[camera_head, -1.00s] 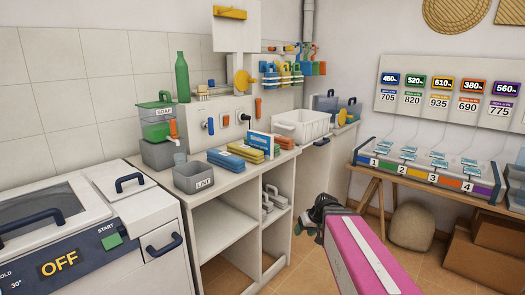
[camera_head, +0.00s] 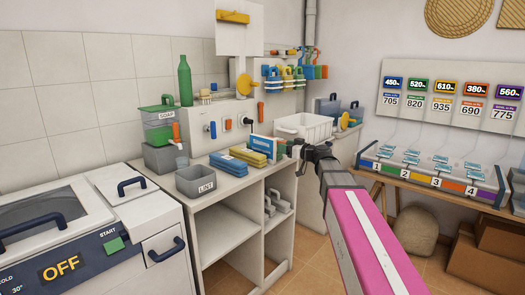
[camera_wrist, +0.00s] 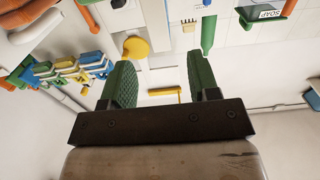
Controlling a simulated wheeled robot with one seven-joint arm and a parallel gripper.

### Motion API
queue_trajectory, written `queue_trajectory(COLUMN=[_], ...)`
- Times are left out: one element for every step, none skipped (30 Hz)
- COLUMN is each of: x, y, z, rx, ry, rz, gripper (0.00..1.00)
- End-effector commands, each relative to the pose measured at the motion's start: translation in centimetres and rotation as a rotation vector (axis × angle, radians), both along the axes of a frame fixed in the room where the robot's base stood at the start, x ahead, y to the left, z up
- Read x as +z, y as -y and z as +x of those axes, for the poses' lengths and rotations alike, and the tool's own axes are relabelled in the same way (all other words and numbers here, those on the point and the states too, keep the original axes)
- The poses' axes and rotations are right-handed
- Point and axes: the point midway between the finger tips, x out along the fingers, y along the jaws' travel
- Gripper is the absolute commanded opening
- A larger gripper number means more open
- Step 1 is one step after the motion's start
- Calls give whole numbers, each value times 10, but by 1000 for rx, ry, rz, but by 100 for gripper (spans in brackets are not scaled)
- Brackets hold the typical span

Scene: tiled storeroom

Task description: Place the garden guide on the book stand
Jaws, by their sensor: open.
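An upright blue-and-white item (camera_head: 264,148), perhaps a book or box, stands on the counter behind the folded cloths. Its title is too small to read, so I cannot tell if it is the garden guide. I cannot make out a book stand for certain. My gripper (camera_head: 296,147) is at counter height by the counter's right part, just right of the blue-and-white item. In the wrist view my gripper (camera_wrist: 161,82) shows two green fingers spread apart with nothing between them.
Blue cloths (camera_head: 228,162) and yellow cloths (camera_head: 251,158) lie on the counter (camera_head: 232,183). A grey LINT bin (camera_head: 195,182), a soap dispenser (camera_head: 158,124) and a green bottle (camera_head: 185,80) stand left. A white basin (camera_head: 305,127) is behind my gripper. A numbered rack (camera_head: 435,170) is at right.

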Motion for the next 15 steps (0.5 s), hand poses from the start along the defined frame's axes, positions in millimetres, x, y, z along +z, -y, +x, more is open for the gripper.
queue_trajectory(x=[0, 0, 0, 0, 0, 0, 0, 0, 0, 0, 0, 1, 1, 2, 3], y=[-7, -11, -16, -19, -22, -25, -27, -28, -29, -30, -32, -34, -36, -39, -44], z=[7, 10, 14, 17, 19, 21, 22, 23, 24, 25, 25, 27, 29, 31, 35], rx=[2, 1, 1, 1, 1, 1, 1, 1, 0, 0, 0, 0, 0, 1, 1], ry=[0, -1, -1, -1, -1, -1, -1, -1, -2, -2, -3, -3, -2, -2, -2], rz=[0, 0, 0, 0, 0, 0, 0, 0, 0, 0, 0, 0, 0, 0, 0], gripper=[55, 55, 55, 55, 55, 55, 55, 55, 55, 55, 55, 55, 55, 55, 55])
